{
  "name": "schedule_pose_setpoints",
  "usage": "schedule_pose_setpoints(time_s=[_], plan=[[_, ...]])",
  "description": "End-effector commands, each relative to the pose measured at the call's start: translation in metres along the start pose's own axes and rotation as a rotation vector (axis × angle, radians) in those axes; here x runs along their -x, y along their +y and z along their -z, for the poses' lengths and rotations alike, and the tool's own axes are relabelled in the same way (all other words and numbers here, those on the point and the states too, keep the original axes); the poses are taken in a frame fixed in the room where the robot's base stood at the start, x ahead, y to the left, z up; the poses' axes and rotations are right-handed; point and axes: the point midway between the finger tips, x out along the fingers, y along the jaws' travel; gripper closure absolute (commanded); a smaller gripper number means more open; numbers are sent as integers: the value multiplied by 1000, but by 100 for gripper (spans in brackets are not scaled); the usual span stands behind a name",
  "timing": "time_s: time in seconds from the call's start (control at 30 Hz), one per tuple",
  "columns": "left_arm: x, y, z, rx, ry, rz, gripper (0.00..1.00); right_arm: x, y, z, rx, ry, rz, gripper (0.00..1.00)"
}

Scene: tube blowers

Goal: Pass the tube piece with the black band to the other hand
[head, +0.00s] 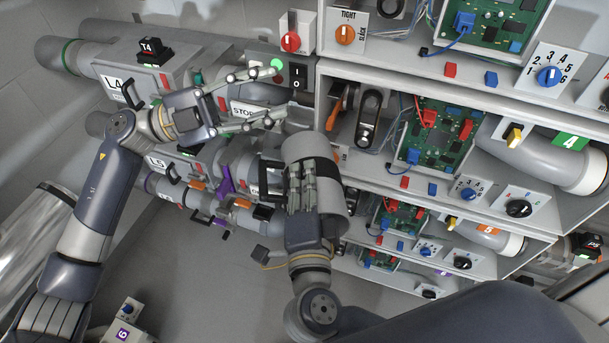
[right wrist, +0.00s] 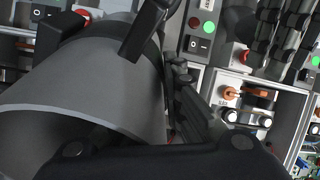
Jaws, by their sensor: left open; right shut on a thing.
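The tube piece (head: 302,147) is a wide grey cylinder with a black band around it. My right gripper (head: 302,186) is shut on it, with its fingers across the tube near the band. In the right wrist view the tube piece (right wrist: 75,85) fills the left side, its open end toward the camera, and a dark finger crosses its far side. My left gripper (head: 272,92) is open and empty, above and a little left of the tube piece in the head view. Its fingers point right, apart from the tube piece.
Machine housings with levers and a T4 block (head: 151,48) stand behind my left arm. Shelves with circuit boards (head: 437,133), dials and a bent grey pipe (head: 540,155) fill the right. A panel with a black switch (head: 298,77) is close to my left fingertips. Grey floor lies below.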

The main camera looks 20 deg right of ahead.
Motion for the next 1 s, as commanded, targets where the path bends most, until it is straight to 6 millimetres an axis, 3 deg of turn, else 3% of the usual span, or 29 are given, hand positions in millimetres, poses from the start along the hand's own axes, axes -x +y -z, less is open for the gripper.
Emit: schedule_pose_setpoints(time_s=[0.1,0.27,0.4,0.57,0.7,0.87,1.0], plan=[[48,-10,-45,65,-96,221,60,0,-1,0,-1,1,3,100],[117,-7,-96,131,-241,458,60,0,-1,0,-1,1,3,100],[181,10,-134,185,-381,624,60,0,-1,0,-1,1,3,100],[253,45,-168,248,-547,779,60,0,-1,0,-1,1,3,100],[308,91,-192,320,-700,885,60,0,-1,0,-1,1,3,100],[350,163,-214,433,-872,960,60,0,-1,0,-1,1,3,100],[375,234,-225,541,-1018,994,60,0,-1,0,-1,1,3,100]])
